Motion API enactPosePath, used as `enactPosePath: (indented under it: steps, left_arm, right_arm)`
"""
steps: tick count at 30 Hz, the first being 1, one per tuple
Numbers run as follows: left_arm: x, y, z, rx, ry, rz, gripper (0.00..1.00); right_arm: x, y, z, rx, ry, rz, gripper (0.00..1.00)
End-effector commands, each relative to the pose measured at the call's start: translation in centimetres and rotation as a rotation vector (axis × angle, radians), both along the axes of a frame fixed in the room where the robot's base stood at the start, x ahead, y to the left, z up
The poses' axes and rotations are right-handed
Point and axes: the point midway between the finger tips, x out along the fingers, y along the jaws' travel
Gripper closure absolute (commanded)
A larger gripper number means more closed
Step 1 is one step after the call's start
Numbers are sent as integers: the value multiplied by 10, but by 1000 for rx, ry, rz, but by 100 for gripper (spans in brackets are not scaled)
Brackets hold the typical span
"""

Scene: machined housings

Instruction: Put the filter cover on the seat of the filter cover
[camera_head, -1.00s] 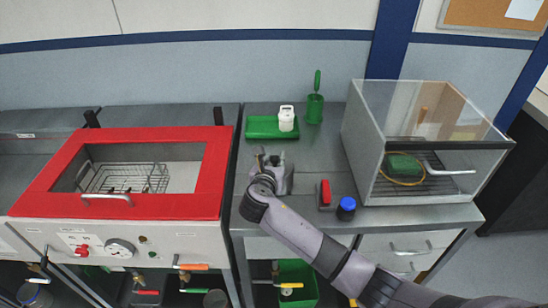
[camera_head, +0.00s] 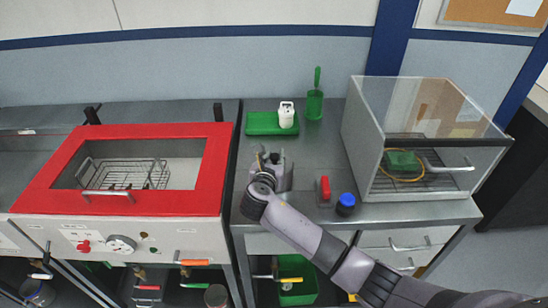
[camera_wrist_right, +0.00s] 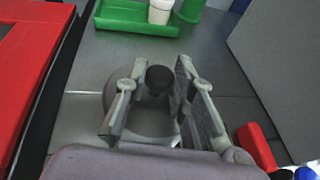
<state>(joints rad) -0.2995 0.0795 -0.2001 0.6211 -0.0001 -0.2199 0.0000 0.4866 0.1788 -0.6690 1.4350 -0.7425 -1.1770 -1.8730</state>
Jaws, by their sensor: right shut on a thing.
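My right gripper (camera_head: 266,157) is over the metal bench, beside a grey machined part (camera_head: 285,174). In the right wrist view its fingers (camera_wrist_right: 160,92) stand on both sides of a dark round knob (camera_wrist_right: 159,79) and are shut on it. A round grey disc (camera_wrist_right: 148,122) shows below the knob, partly hidden by the fingers. The knob appears to belong to the filter cover; I cannot tell cover from seat, or whether they touch. My left gripper is not in view.
A green tray (camera_head: 259,124) with a white bottle (camera_head: 286,115) and a green holder (camera_head: 314,104) are behind. A red block (camera_head: 325,188), a blue-capped jar (camera_head: 346,203) and a glass-sided case (camera_head: 420,181) are to the right. A red-framed machine (camera_head: 213,170) is left.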

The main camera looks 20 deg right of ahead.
Motion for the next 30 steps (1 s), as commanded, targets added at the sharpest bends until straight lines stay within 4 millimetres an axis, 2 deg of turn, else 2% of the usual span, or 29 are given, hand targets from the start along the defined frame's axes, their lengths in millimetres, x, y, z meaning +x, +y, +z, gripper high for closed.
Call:
enactPosePath:
  steps: [1, 2, 12, 23, 26, 30]
  left_arm:
    - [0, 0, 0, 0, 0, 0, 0]
    - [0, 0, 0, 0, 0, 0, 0]
    - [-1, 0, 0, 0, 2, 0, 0]
    - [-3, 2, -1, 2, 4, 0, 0]
    - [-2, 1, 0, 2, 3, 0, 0]
    - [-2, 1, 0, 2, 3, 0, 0]
  right_arm:
    - [0, 0, 1, -1, -2, 0, 100]
    - [0, 0, 1, -1, -2, 0, 75]
    - [0, 0, 0, 0, -1, 0, 53]
    - [-4, 2, 0, 0, 1, 1, 53]
    - [-13, 8, 3, 0, 1, 2, 53]
    - [-37, 20, 11, 3, 1, 3, 53]
